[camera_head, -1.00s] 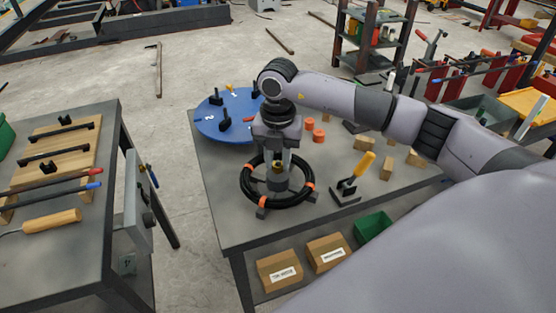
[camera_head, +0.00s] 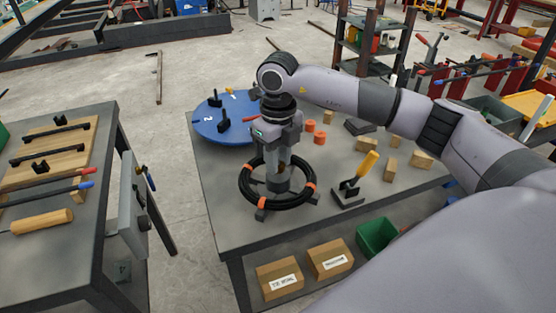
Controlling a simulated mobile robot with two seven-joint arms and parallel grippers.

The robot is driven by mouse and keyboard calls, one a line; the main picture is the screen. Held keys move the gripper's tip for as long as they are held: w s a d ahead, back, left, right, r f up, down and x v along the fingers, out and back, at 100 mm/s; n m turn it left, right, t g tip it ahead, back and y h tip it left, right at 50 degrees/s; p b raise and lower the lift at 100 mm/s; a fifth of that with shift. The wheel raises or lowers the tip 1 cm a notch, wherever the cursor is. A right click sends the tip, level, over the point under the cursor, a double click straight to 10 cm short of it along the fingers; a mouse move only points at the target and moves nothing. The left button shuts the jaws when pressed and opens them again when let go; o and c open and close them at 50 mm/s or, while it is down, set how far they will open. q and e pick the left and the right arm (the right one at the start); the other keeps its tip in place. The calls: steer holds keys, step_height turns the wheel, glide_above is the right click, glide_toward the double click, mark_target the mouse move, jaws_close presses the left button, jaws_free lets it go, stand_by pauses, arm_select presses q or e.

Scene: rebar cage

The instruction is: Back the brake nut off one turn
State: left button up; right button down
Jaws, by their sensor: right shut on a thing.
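My right gripper (camera_head: 278,165) points down over the middle of a black coil ring with orange bands (camera_head: 297,199) on the grey workbench. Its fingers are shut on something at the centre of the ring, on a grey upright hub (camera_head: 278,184). I take this to be the brake nut, but the fingers hide most of it. The ring lies flat around the hub, with small dark feet under it. My left gripper is not in view.
A blue disc with black pegs (camera_head: 222,130) lies behind the gripper. Orange cylinders (camera_head: 320,137), wooden blocks (camera_head: 367,144) and a yellow-handled clamp (camera_head: 366,166) stand to the right. Labelled cartons (camera_head: 329,258) and a green bin (camera_head: 376,234) sit below. Another table (camera_head: 90,230) stands left.

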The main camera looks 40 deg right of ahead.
steer(key=n+b, duration=0.1)
steer(key=n, duration=0.3)
steer(key=shift+f+n, duration=0.1)
steer(key=shift+n, duration=0.3)
steer(key=n+b, duration=0.1)
steer(key=n, duration=0.3)
steer(key=shift+n, duration=0.3)
steer(key=n+b, duration=0.1)
steer(key=n, duration=0.1)
steer(key=shift+n, duration=0.3)
steer(key=n, duration=0.2)
steer(key=shift+n+b, duration=0.3)
steer(key=shift+n, duration=0.1)
steer(key=n, duration=0.4)
steer(key=shift+b, duration=0.4)
steer(key=n, duration=0.5)
steer(key=shift+b, duration=0.35)
steer(key=n, duration=0.5)
steer(key=shift+b, duration=0.3)
steer(key=n, duration=0.5)
steer(key=shift+n, duration=0.4)
steer(key=n, duration=0.4)
steer(key=shift+n+b, duration=0.3)
steer(key=shift+b, duration=0.1)
